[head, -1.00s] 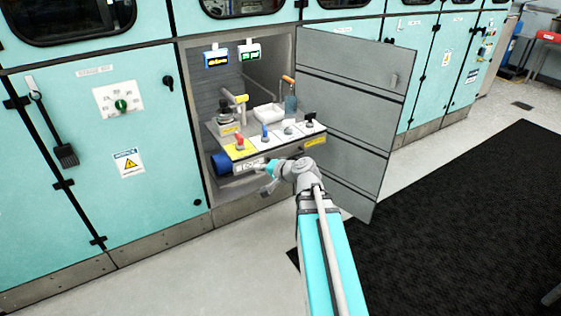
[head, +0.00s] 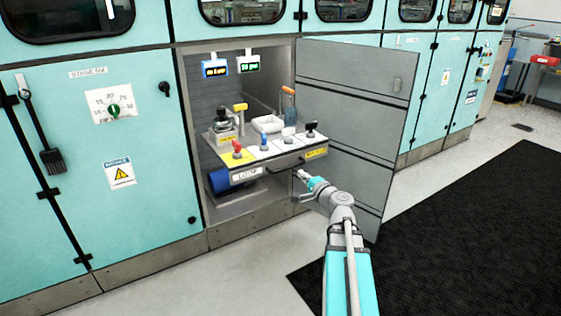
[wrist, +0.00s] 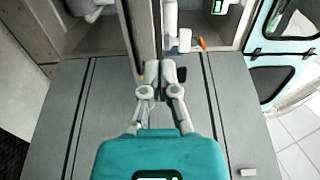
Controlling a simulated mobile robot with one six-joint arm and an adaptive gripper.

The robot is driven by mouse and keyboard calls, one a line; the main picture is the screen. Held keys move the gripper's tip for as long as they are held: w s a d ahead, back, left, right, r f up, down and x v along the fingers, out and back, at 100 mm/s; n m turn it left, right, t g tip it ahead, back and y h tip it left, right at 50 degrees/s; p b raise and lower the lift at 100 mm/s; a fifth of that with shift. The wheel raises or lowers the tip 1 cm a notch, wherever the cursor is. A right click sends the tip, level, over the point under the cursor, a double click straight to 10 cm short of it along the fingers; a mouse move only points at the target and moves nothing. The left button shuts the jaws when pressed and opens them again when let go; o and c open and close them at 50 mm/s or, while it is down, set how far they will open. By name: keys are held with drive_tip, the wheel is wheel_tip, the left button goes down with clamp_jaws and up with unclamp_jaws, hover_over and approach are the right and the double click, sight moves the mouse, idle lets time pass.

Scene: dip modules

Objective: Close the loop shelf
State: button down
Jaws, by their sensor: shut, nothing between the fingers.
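The loop shelf (head: 290,146) is a pale tray pulled out of the open cabinet bay, with its front edge beyond the opening. It carries small valves, a white dish (head: 267,123) and a blue bottle with an orange top (head: 289,105). A dark handle runs along its front face. My gripper (head: 299,174) is just below and in front of the shelf's right front end, near the open door; contact cannot be told. In the wrist view my gripper (wrist: 152,67) is shut and empty, its tips beside the shelf's long edge (wrist: 145,35).
The grey cabinet door (head: 350,100) stands open at the right of the shelf, close to my arm. A blue cylinder (head: 219,180) lies under the shelf inside the bay. Teal cabinets line both sides. Open floor and a black mat (head: 450,220) lie in front.

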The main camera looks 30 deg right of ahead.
sight(277, 155)
drive_tip(key=shift+w, duration=0.1)
drive_tip(key=w, duration=1.4)
drive_tip(key=shift+a, duration=0.3)
drive_tip(key=shift+s, duration=0.1)
